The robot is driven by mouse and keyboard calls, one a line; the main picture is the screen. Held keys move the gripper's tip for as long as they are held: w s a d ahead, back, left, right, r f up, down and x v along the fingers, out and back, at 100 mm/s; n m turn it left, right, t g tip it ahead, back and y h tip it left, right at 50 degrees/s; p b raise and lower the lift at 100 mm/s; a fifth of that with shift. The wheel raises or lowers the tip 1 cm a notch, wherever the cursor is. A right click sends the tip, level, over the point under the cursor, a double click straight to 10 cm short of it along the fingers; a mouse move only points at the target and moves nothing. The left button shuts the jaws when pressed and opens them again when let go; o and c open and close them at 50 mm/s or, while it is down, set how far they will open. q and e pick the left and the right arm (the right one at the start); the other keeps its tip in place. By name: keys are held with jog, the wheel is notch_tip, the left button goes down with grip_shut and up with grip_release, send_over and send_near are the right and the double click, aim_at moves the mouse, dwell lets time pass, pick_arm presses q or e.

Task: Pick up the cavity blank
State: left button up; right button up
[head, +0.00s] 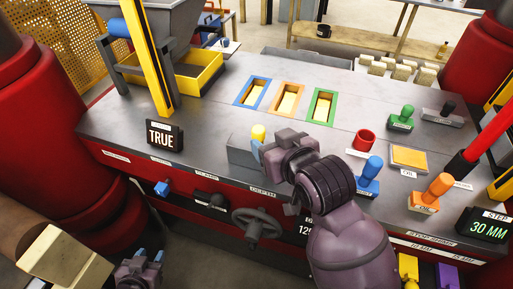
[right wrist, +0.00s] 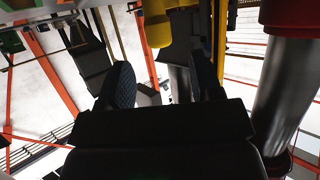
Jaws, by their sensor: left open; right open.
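In the head view, a grey block with a yellow knob (head: 258,132) stands near the table's front edge and seems to be the cavity blank; I see no label on it. My right gripper (head: 257,150) is open beside it, and my wrist hides the block's right part. In the right wrist view, a yellow cylinder (right wrist: 157,25), likely that knob, shows beyond and between the spread fingers (right wrist: 162,80). Nothing is held there. My left gripper (head: 140,268) is open and low at the bottom left, apart from the table.
Blue, orange (head: 287,97) and green framed cavities lie behind the block. A TRUE display (head: 164,135) stands left. Several pale bricks (head: 400,70) are at the back. A handwheel (head: 257,225) projects from the front.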

aim_at(256, 127)
jog(key=shift+p+x, duration=0.45)
jog(key=shift+x, duration=3.95)
jog(key=shift+w+r, duration=0.1)
jog(key=shift+c, duration=0.2)
grip_shut()
jog(key=shift+r, duration=0.15)
